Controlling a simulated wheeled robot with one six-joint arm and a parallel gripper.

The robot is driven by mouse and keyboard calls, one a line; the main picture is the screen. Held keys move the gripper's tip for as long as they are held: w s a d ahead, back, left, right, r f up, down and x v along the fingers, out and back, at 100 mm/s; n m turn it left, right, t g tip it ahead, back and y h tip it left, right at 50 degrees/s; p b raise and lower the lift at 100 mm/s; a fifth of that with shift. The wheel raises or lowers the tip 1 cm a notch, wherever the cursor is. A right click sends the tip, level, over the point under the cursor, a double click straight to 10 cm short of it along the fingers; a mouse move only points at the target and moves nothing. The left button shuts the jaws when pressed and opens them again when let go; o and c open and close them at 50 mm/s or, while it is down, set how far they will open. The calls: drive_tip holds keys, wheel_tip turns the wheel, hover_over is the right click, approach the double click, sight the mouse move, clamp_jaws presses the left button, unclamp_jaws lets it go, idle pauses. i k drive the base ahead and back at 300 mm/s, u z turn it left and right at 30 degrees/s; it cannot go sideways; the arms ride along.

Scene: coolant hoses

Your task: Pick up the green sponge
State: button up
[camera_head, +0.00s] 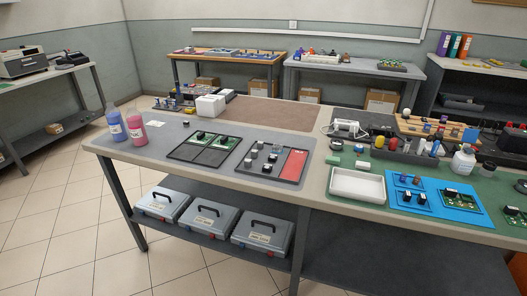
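No object in view is clearly a green sponge. Small pale greenish blocks lie on the long workbench behind the white tray: one block (362,165) close to its back edge, another block (332,159) to the left. They are too small to tell whether either is a sponge. My gripper is not in view.
The long workbench (330,201) holds a white tray (357,185), a blue mat (452,205) with circuit boards, bottles (135,131) at the left end and a white bottle (463,161) at right. Floor (55,220) at left is clear.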

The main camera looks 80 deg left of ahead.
sight(328, 159)
drive_tip(key=u, duration=2.4)
drive_tip(key=i, duration=1.65)
